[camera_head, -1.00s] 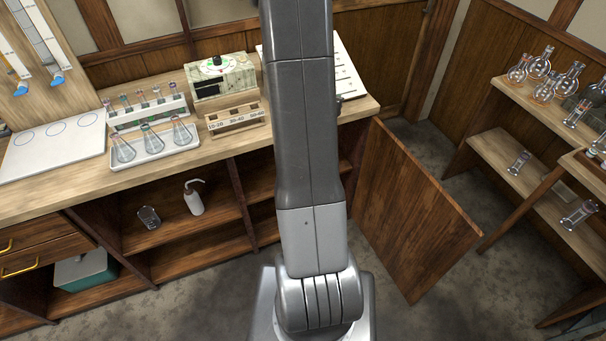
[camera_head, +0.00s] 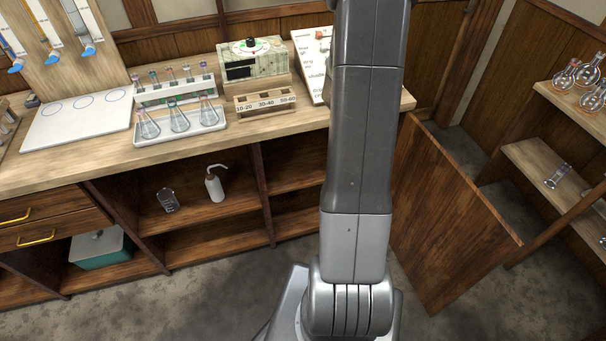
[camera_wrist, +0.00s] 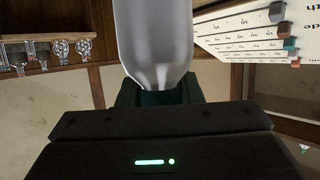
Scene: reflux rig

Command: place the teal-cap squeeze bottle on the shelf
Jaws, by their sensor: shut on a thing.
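In the wrist view my gripper (camera_wrist: 158,97) is shut on a smooth, pale grey-white bottle (camera_wrist: 155,40), which runs out of the top of the picture. A dark greenish part shows at its lower end between the jaws; I cannot tell if this is a teal cap. In the head view my arm hides the gripper and the held bottle. Open shelf compartments lie under the bench; one shelf (camera_head: 190,222) holds a glass beaker (camera_head: 167,200) and a white squeeze bottle (camera_head: 214,184) with a bent spout. Another shelf unit (camera_head: 540,170) stands at the right.
The bench (camera_head: 60,165) carries a flask tray (camera_head: 180,131), a tube rack (camera_head: 175,90), a labelled wooden block (camera_head: 264,100) and a dial box (camera_head: 252,62). An open brown door panel (camera_head: 450,215) juts out right of my arm. Glass flasks (camera_head: 590,85) stand on the right-hand unit.

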